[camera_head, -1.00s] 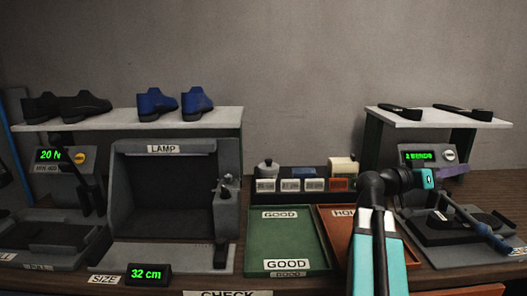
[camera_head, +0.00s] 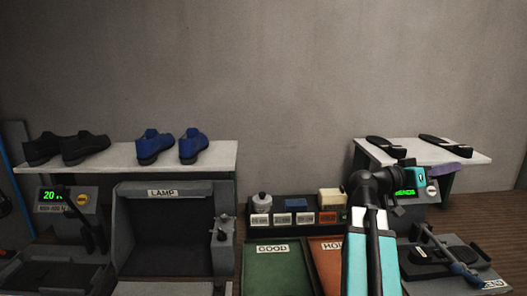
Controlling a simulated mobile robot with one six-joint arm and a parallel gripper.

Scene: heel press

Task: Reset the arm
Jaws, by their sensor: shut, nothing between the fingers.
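My arm rises from the bottom right of the picture, in front of the orange-brown tray. Its wrist bends to the right, toward the machine on the right. My gripper (camera_head: 462,169) is the purple part past the teal wrist piece. It is shut and empty, and seen small and from behind.
Black sandals stand on the right shelf (camera_head: 470,157). Blue and black shoes stand on the left shelf (camera_head: 225,156). A lamp box (camera_head: 165,235) and a green GOOD tray (camera_head: 275,270) stand left of my arm. Labelled blocks (camera_head: 285,218) sit behind the trays. The wall above is clear.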

